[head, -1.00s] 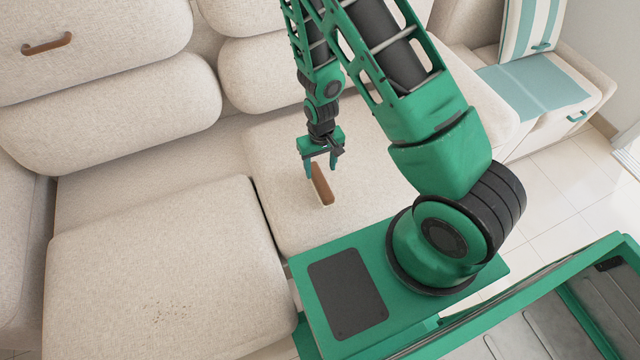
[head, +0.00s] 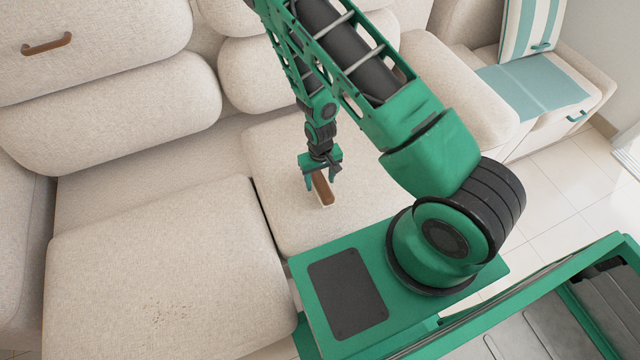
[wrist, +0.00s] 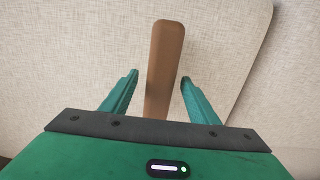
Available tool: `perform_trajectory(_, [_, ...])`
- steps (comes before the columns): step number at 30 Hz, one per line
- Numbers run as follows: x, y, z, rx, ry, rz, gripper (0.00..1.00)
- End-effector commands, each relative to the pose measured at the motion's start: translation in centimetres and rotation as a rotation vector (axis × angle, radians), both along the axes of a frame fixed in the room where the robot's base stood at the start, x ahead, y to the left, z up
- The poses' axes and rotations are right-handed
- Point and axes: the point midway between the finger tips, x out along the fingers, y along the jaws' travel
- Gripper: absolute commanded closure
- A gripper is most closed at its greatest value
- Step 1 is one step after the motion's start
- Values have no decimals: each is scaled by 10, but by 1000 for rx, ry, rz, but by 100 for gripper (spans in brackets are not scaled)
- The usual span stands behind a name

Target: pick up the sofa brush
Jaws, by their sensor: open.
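The sofa brush (head: 323,189) lies on the beige seat cushion in front of my arm. It has a brown wooden back and pale bristles along one side. In the wrist view the brush (wrist: 165,60) shows as a long brown bar running up between the fingers. My gripper (head: 322,186) is open just above the brush, with one finger on each side. In the wrist view my gripper (wrist: 158,85) has a clear gap between each finger and the brush. The near end of the brush is hidden behind the gripper body.
The seat cushion (head: 285,215) around the brush is bare. Another seat cushion (head: 160,270) on the left has a patch of dark crumbs (head: 170,308). Back cushions (head: 110,115) rise behind. A striped teal pillow (head: 530,30) stands at the far right.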

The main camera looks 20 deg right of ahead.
Motion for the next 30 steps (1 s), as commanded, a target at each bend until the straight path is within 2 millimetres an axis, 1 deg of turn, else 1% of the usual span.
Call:
perform_trajectory(4, [0, 0, 0, 0, 0, 0, 45])
perform_trajectory(5, [0, 0, 0, 0, 0, 0, 50])
perform_trajectory(6, [0, 0, 0, 0, 0, 0, 60])
perform_trajectory(8, [0, 0, 0, 0, 0, 0, 74])
perform_trajectory(9, [0, 0, 0, 0, 0, 0, 84])
perform_trajectory(10, [0, 0, 0, 0, 0, 0, 91])
perform_trajectory(12, [0, 0, 0, 0, 0, 0, 98])
perform_trajectory(19, [0, 0, 1, 0, 0, 0, 98])
perform_trajectory(23, [0, 0, 5, 1, -1, -1, 98])
perform_trajectory(26, [0, 0, 11, 1, -2, -1, 98])
perform_trajectory(30, [1, 1, 26, 2, -2, -1, 98])
